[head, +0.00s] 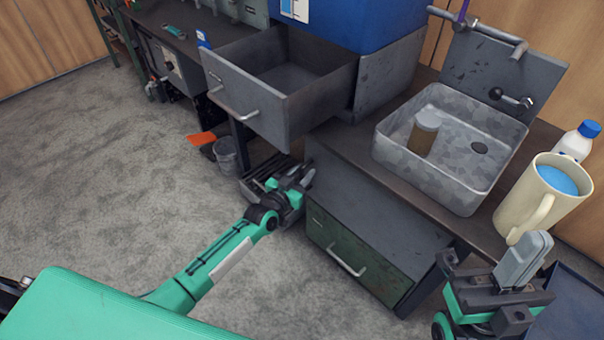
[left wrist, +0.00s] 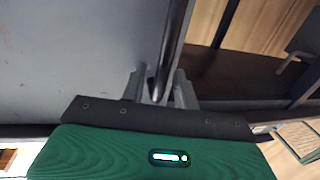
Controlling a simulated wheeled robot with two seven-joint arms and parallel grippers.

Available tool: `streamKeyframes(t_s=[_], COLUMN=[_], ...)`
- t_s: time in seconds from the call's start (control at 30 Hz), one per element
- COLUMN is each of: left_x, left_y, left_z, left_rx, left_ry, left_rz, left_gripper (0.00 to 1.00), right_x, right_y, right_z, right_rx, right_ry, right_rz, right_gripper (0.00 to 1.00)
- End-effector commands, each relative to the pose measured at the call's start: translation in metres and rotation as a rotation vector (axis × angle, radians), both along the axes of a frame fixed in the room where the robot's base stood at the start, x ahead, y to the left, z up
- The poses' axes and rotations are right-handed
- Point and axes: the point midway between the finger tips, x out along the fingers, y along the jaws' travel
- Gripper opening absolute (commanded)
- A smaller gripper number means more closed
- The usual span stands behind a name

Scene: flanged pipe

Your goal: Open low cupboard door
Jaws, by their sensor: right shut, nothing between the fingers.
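The low cupboard under the worktop has a grey panel (head: 375,205) and a green front (head: 340,240) with a pale bar handle (head: 346,260). I cannot tell which of these is the door. My left gripper (head: 306,176) is at the left edge of the grey panel, its fingertips partly hidden in the head view. In the left wrist view, its fingers (left wrist: 158,88) stand apart on either side of a dark edge or bar (left wrist: 175,40) beside a grey panel (left wrist: 80,50). Contact is unclear. My right gripper (head: 527,257) is shut and empty near the mug.
An open grey drawer (head: 245,108) juts out above my left gripper. The sink (head: 480,178) holds a jar (head: 423,135). A cream mug (head: 530,200) and a bottle (head: 577,142) stand at the right. A bucket (head: 226,158) is on the floor; the carpet at left is mostly clear.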

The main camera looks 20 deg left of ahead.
Motion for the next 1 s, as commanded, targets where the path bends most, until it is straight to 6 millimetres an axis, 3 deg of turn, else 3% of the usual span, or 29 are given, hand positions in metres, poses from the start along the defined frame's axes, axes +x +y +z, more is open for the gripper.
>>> streamKeyframes(t_s=[0.07, 0.2, 0.23, 0.7, 1.0], left_x=[0.000, 0.000, 0.000, -0.006, -0.026], left_y=[0.000, 0.000, 0.000, 0.003, 0.013], left_z=[0.000, 0.000, 0.000, 0.001, 0.002], left_rx=[0.000, 0.000, 0.000, 0.000, 0.000], left_ry=[0.000, 0.000, 0.000, 0.001, 0.003], left_rz=[0.000, 0.000, 0.000, 0.012, 0.056], left_gripper=[0.29, 0.01, 0.00, 0.00, 0.00], right_x=[0.000, 0.000, 0.000, 0.006, 0.054], right_y=[0.000, 0.000, 0.000, 0.002, 0.025], right_z=[0.000, 0.000, 0.000, 0.003, -0.041], right_rx=[0.000, 0.000, 0.000, -0.007, -0.097], right_ry=[0.000, 0.001, 0.001, 0.040, 0.462], right_rz=[0.000, 0.000, 0.000, 0.004, 0.042], right_gripper=[0.00, 0.00, 0.00, 0.00, 0.00])
